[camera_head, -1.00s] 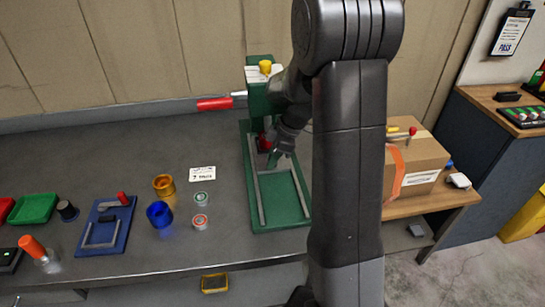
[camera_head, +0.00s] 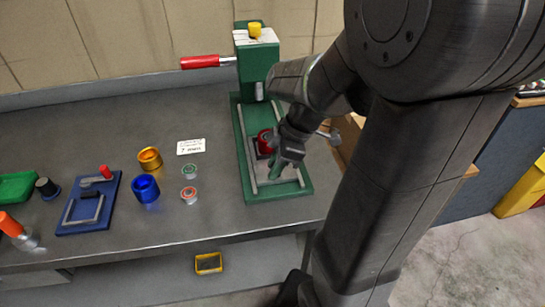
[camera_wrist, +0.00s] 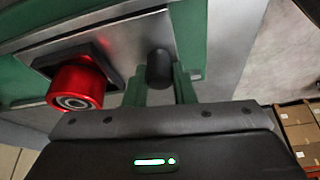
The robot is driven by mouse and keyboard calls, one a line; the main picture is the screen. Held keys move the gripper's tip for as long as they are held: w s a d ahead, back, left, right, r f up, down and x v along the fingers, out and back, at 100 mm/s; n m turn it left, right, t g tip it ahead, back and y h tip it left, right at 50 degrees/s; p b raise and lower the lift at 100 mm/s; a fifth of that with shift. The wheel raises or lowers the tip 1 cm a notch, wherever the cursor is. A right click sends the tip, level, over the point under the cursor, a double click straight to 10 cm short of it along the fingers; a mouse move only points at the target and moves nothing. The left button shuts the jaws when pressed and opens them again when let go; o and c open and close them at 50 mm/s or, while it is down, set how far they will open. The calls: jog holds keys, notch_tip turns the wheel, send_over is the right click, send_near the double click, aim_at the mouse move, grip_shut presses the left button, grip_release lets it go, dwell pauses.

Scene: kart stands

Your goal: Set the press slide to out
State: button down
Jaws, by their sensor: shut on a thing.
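The green press (camera_head: 257,62) stands on the bench with its two-railed base running toward the front edge. Its grey slide plate (camera_head: 256,168) is at the front part of the rails, clear of the ram. A red ring-shaped part (camera_head: 265,142) sits on the slide; it also shows in the wrist view (camera_wrist: 76,86) on a dark square seat. My gripper (camera_head: 275,173) is at the slide's front end. In the wrist view its green fingers (camera_wrist: 165,88) are shut on the dark slide knob (camera_wrist: 160,68). My arm hides the press's right side.
The press's red lever (camera_head: 205,62) sticks out left. A label card (camera_head: 191,146), gold cup (camera_head: 149,158), blue cup (camera_head: 145,188), two small round pieces and a blue fixture (camera_head: 88,205) stand left of the base. A yellow bin (camera_head: 208,263) sits below the bench.

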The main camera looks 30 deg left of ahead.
jog(key=shift+s+d, duration=0.15)
jog(key=c, duration=1.2)
grip_release()
jog(key=shift+s+d, duration=0.1)
jog(key=shift+r, duration=0.25)
jog(key=v, duration=1.3)
jog(key=shift+w+p, duration=0.25)
jog(key=shift+p, duration=0.1)
jog(key=shift+r, duration=0.1)
